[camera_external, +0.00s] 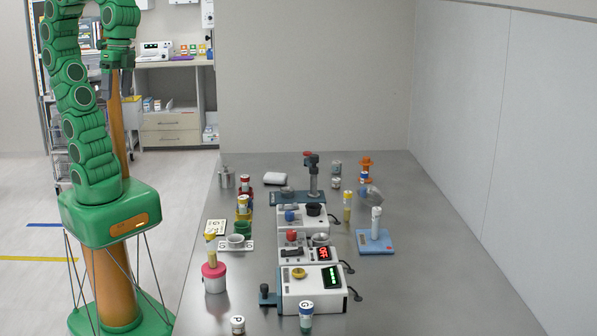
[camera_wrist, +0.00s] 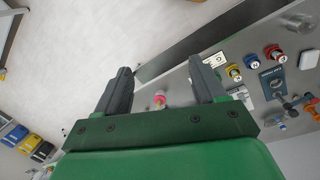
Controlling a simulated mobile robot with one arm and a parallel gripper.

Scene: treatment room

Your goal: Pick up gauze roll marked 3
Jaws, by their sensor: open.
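My gripper (camera_external: 116,88) is raised at the upper left in the external view, beyond the table's left edge and well apart from everything on it. In the wrist view its two dark fingers (camera_wrist: 160,68) are wide apart with nothing between their tips. I cannot make out a 3 on any object, so I cannot tell which one is the gauze roll marked 3. Small marked cylinders stand at the table's near edge: one appears to read P (camera_external: 238,325), another G (camera_external: 306,318).
The grey table (camera_external: 400,290) holds white devices (camera_external: 312,292) in a middle row, a pink-lidded pot (camera_external: 214,280), a blue stand (camera_external: 376,243) with a white cylinder, and a metal canister (camera_external: 226,178). A wall (camera_external: 500,130) borders the right. The table's right strip is clear.

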